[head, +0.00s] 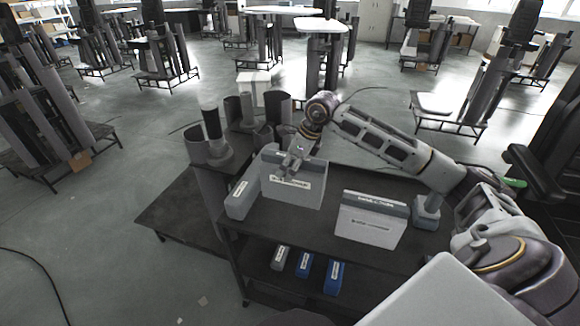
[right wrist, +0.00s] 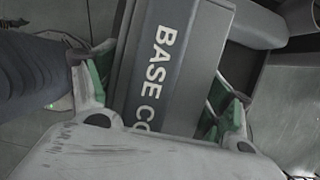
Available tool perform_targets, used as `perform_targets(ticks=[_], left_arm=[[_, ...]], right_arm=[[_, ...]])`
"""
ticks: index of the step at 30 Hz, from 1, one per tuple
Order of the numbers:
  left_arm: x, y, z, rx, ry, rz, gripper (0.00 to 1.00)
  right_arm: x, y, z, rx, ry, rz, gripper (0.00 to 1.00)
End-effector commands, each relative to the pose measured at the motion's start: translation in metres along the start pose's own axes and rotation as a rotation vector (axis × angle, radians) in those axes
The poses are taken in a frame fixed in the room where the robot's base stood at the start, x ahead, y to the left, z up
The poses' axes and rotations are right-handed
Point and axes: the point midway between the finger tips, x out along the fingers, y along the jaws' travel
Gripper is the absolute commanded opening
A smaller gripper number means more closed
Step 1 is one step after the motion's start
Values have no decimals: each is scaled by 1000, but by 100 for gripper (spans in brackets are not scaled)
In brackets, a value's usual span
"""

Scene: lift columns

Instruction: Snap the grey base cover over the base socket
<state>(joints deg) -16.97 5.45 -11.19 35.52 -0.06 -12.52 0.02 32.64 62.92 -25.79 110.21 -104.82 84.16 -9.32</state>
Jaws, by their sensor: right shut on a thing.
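My right gripper (head: 287,168) is at the top and front of a light grey bin (head: 308,190) with a dark label strip. In the right wrist view the fingers (right wrist: 165,88), with green pads, stand either side of a grey piece lettered "BASE CO" (right wrist: 165,60). I take the held thing to be the grey base cover; its outline in the head view is too small to tell apart from the bin. Dark grey upright column parts (head: 212,148) stand on a low platform left of the bin; which is the base socket I cannot tell.
A second labelled bin (head: 370,227) stands to the right on the dark cart (head: 325,228). Blue bins (head: 333,277) and a grey one (head: 280,257) sit on the lower shelf. The dark platform (head: 176,212) has bare room at its front left. Other column stands fill the background.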

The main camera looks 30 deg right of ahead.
Motion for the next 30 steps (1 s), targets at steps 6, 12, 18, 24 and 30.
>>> perform_targets(ticks=[6,12,18,24,30], left_arm=[[0,11,-2,-2,2,11,69],[-3,14,-3,-2,3,15,69],[-7,10,-3,0,2,11,69],[-10,-1,-1,3,0,-1,69],[-11,-6,0,2,-1,-6,69]], right_arm=[[0,0,0,0,-1,-1,46],[-5,0,2,0,-1,-1,46],[-11,0,5,0,-1,-1,46],[-18,0,7,0,-1,0,46],[-19,0,8,0,-1,0,46]])
